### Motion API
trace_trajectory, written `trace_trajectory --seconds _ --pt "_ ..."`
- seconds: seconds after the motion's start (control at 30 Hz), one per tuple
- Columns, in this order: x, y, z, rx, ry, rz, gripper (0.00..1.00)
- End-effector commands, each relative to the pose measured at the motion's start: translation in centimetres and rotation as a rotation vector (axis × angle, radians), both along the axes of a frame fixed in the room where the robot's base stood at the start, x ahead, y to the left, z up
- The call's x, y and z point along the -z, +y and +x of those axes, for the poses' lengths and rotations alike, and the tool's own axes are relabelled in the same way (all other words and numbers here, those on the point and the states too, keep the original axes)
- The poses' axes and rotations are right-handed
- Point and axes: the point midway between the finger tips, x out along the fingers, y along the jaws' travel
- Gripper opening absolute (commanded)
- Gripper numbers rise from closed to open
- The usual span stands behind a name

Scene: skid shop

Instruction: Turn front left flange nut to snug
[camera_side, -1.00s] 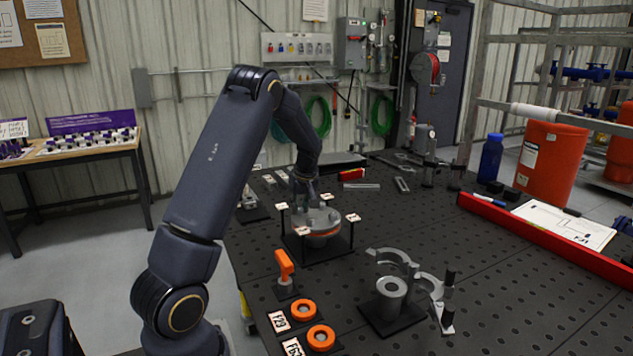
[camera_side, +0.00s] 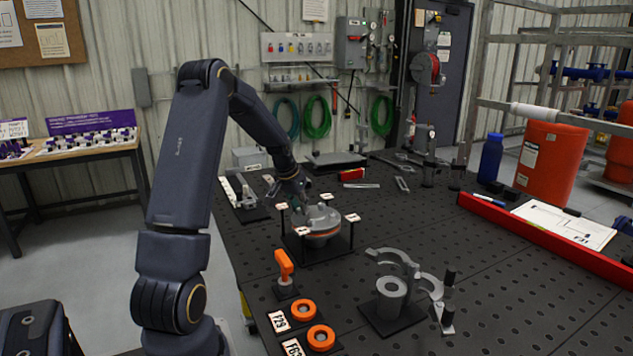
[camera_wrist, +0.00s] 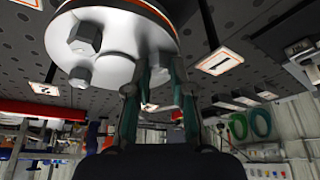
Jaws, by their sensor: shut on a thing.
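The grey round flange (camera_side: 322,216) sits on a dark square stand on the bench, with an orange ring under it. My gripper (camera_side: 299,197) reaches down from the upper left to the flange's left side. In the wrist view my gripper (camera_wrist: 160,82) has its two teal fingers at the flange rim (camera_wrist: 120,30), shut on a flange nut that the fingers mostly hide. Two other nuts show on the flange face, one hex nut (camera_wrist: 85,37) and one near the rim (camera_wrist: 80,76). I cannot tell how far the gripped nut is turned.
Numbered cards on posts surround the flange, one of them close to my gripper (camera_wrist: 220,61). An orange-handled tool (camera_side: 285,266), orange rings (camera_side: 303,309) and a grey cylinder on a plate (camera_side: 391,289) stand nearer the camera.

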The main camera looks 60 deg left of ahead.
Motion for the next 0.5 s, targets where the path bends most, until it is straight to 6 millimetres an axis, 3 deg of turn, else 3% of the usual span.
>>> trace_trajectory --seconds 0.5 --pt "-0.28 0.24 0.03 0.386 -0.002 0.005 0.0"
